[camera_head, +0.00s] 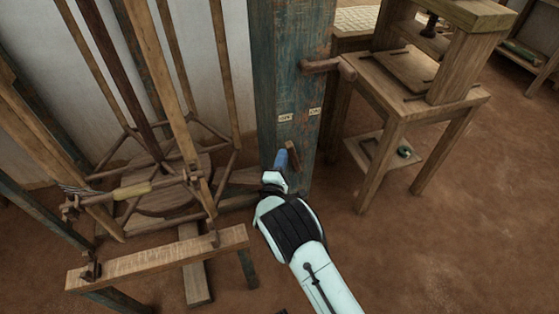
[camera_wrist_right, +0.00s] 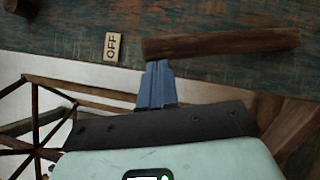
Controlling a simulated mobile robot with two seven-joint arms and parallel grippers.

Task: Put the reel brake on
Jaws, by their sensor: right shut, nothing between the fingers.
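The reel brake lever is a short brown wooden bar (camera_head: 293,155) on a weathered blue-green post (camera_head: 288,60). Its upper end leans left, toward the OFF label (camera_head: 285,118); the ON label (camera_head: 314,111) is to the right. In the wrist view the lever (camera_wrist_right: 230,42) lies across the picture, one end near the OFF label (camera_wrist_right: 114,47). My right gripper (camera_head: 281,160) is shut and empty, just left of the lever. In the wrist view its blue fingertips (camera_wrist_right: 157,72) are close beside the lever's end; I cannot tell whether they touch. My left gripper is not in view.
The wooden reel frame (camera_head: 150,100) stands left of the post. A low wooden beam (camera_head: 160,257) crosses in front of it. A wooden peg (camera_head: 322,65) sticks out higher on the post. A wooden table (camera_head: 400,100) stands right; the floor at lower right is clear.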

